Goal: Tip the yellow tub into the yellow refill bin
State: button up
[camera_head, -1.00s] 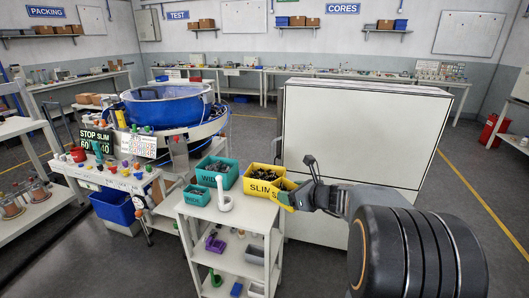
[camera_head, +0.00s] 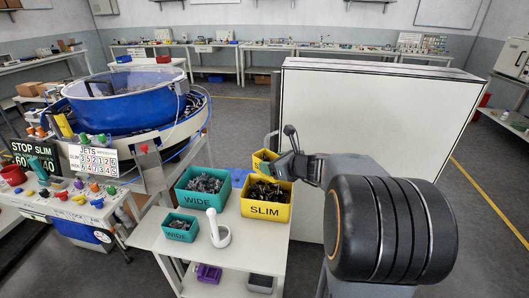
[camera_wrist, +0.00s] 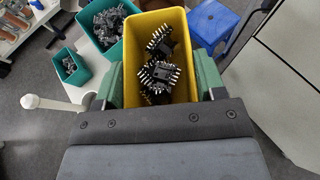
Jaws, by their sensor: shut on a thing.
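The yellow refill bin (camera_head: 265,211), labelled SLIM, stands on the white cart and holds dark connectors. The smaller yellow tub (camera_head: 259,160) shows just behind and above the bin's back edge in the head view, partly hidden by my gripper (camera_head: 276,160). My gripper is shut on the tub. In the wrist view, its green fingers (camera_wrist: 160,84) press the tub's two sides. Black connectors with pale pins (camera_wrist: 160,72) lie inside the yellow walls (camera_wrist: 187,85). I cannot tell how far the tub is tilted, or separate the bin from it in the wrist view.
Two teal WIDE bins, a large one (camera_head: 203,185) and a small one (camera_head: 180,227), stand left of the refill bin. A white upright handle-like object (camera_head: 216,230) is close in front. A large white cabinet (camera_head: 375,140) stands behind; a blue stool (camera_wrist: 213,22) is beyond.

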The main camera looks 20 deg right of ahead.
jog(key=shift+w+p, duration=0.35)
jog(key=shift+w, duration=0.1)
jog(key=m+p, duration=0.1)
jog(key=f+m+y+p, duration=0.1)
jog(key=p, duration=0.1)
jog(key=shift+s+a+g+y, duration=0.1)
jog(key=shift+a+g+y, duration=0.1)
jog(key=shift+g+y, duration=0.1)
jog(key=m+y+p, duration=0.1)
jog(key=f+m+p, duration=0.1)
jog(key=shift+s+a+f+m+y, duration=0.1)
jog(key=shift+f+m+y, duration=0.2)
jog(key=shift+m+y, duration=0.1)
jog(key=m+y, duration=0.1)
jog(key=m+y+p, duration=0.1)
jog(key=m, duration=0.1)
jog(key=shift+a+f, duration=0.15)
jog(key=shift+f, duration=0.2)
jog(key=shift+s+a+r+m+y+p, duration=0.1)
jog(key=shift+m+y+p, duration=0.4)
jog(key=shift+m+p, duration=0.5)
jog(key=shift+f+m+y+p, duration=0.2)
jog(key=shift+m+y+p, duration=0.2)
jog(key=shift+m+p, duration=0.65)
